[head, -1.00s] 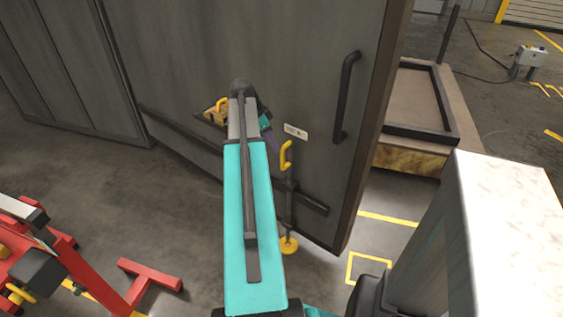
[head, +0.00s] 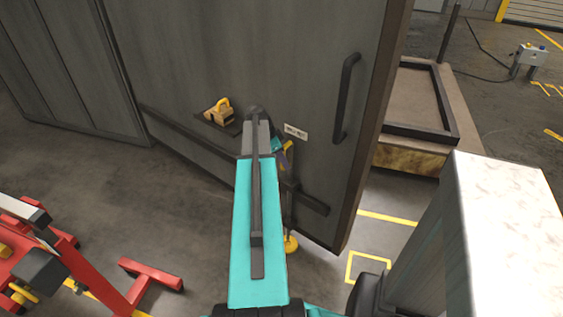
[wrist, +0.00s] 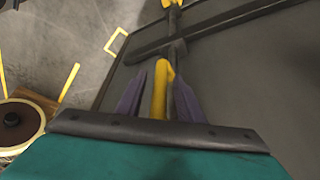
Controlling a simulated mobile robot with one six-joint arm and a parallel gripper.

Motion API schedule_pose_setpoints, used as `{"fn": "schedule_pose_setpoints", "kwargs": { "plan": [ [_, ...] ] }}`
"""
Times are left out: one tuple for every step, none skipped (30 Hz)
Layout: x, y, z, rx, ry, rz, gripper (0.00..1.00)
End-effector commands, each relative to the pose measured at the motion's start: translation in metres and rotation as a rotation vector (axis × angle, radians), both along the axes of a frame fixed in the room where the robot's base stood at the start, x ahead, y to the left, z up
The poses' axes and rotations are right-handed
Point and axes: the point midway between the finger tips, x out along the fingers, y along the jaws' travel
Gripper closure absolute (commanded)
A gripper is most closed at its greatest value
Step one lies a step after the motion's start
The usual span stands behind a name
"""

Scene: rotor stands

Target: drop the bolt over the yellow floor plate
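The drop bolt (head: 289,208) is a dark vertical rod low on the grey door, with a yellow handle that shows in the wrist view (wrist: 159,92). The yellow floor plate (head: 291,244) lies on the floor at the rod's lower end; my arm partly hides this area. My gripper (wrist: 160,80) has its two purple fingers apart, one on each side of the yellow handle, with narrow gaps visible. I cannot tell how deep the handle sits between them. In the head view my arm hides most of the gripper.
The grey door (head: 270,60) carries a black pull handle (head: 345,97), a white label (head: 296,132) and a small shelf with a yellow-handled block (head: 219,112). A red stand (head: 140,285) is at lower left. A low framed platform (head: 415,130) stands beyond the door's edge.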

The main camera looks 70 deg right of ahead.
Motion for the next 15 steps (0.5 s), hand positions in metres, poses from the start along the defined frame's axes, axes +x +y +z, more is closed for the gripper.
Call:
{"fn": "schedule_pose_setpoints", "kwargs": {
  "plan": [
    [-0.0005, -0.0004, -0.0013, 0.000, 0.000, 0.000, 0.66],
    [-0.0006, -0.0005, -0.0016, 0.000, 0.000, 0.000, 0.66],
    [-0.0007, -0.0006, -0.0020, 0.000, 0.000, 0.000, 0.66],
    [-0.0008, -0.0006, -0.0021, 0.000, 0.000, 0.000, 0.66],
    [-0.0008, -0.0006, -0.0021, 0.000, 0.000, 0.000, 0.66],
    [-0.0008, -0.0006, -0.0021, 0.000, 0.000, 0.000, 0.66],
    [-0.0007, -0.0006, -0.0020, 0.000, 0.000, 0.000, 0.66],
    [-0.0007, -0.0006, -0.0020, 0.000, 0.000, 0.000, 0.66],
    [-0.0007, -0.0006, -0.0020, 0.000, 0.000, 0.000, 0.66],
    [-0.0007, -0.0006, -0.0019, 0.000, 0.000, 0.000, 0.66],
    [-0.0007, -0.0006, -0.0019, 0.000, 0.000, 0.000, 0.71],
    [-0.0008, -0.0005, -0.0019, 0.000, 0.000, 0.000, 0.78],
    [-0.0008, -0.0005, -0.0019, 0.000, 0.000, 0.000, 0.83],
    [-0.0007, -0.0005, -0.0018, 0.000, 0.000, 0.000, 0.88],
    [-0.0007, -0.0005, -0.0018, 0.000, 0.000, 0.000, 0.95]
  ]
}}
